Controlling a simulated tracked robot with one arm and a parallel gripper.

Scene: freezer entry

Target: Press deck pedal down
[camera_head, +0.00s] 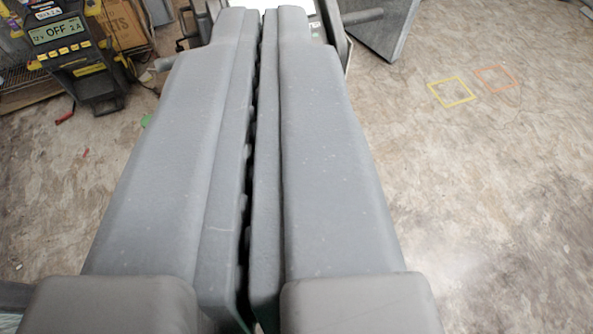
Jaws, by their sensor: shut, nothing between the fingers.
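My gripper (263,16) fills the middle of the head camera view. Its two long grey fingers point away from me and lie side by side, shut with only a thin dark gap between them. I cannot make out a deck pedal. Dark machine parts and a bright white surface (331,8) show just beyond the fingertips, and the fingers hide most of what is there.
A yellow and black device (77,50) with a display reading "OFF" stands at the upper left, near a cardboard box (124,24). A grey panel (385,28) stands at the top, right of the fingertips. Yellow (431,91) and orange (481,80) squares mark the clear floor at right.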

